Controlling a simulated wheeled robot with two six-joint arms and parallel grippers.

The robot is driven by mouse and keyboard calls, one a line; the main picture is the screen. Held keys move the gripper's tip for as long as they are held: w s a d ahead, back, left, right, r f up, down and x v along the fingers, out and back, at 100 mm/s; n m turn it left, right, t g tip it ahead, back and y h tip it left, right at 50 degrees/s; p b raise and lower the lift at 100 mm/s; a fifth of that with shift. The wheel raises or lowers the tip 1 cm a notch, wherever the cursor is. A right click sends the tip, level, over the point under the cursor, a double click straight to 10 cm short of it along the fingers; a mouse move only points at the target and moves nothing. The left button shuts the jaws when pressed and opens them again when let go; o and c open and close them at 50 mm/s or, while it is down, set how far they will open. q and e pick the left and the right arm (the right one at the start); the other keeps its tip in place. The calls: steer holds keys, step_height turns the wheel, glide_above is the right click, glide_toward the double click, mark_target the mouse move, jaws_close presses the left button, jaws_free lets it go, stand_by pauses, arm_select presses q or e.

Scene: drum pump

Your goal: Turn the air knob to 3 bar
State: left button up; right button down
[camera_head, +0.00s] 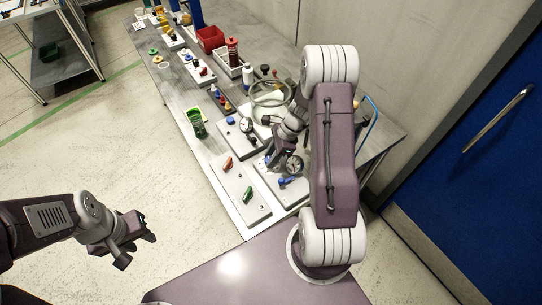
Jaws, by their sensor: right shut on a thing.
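A panel (271,183) near the front right of the bench carries a round dial gauge (294,164) and a blue handle (286,182). My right gripper (271,160) reaches down beside the gauge at the back of this panel. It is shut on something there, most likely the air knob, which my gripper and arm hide. I cannot read the gauge's needle. My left gripper (143,229) hangs over the floor at the lower left, away from the bench, and its jaws are too small to judge.
A blue door (480,150) is at the right. The floor at the left is clear.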

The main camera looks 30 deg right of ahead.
steer(key=n+g+p, duration=0.1)
steer(key=n, duration=0.2)
steer(key=shift+w+r, duration=0.1)
steer(key=shift+w, duration=0.05)
steer(key=n+g+p, duration=0.1)
steer(key=n+g, duration=0.1)
steer(key=n, duration=0.3)
steer(key=shift+w, duration=0.1)
steer(key=n+g, duration=0.1)
steer(key=n, duration=0.2)
steer(key=n+g+h, duration=0.1)
steer(key=n, duration=0.2)
steer(key=shift+w+a, duration=0.15)
steer(key=n+h, duration=0.1)
steer(key=n, duration=0.2)
steer(key=shift+n+g+h, duration=0.3)
steer(key=shift+a+n+h, duration=0.15)
steer(key=shift+n+h, duration=0.45)
steer(key=shift+n, duration=1)
steer(key=c, duration=1.1)
jaws_free()
steer(key=shift+o, duration=0.2)
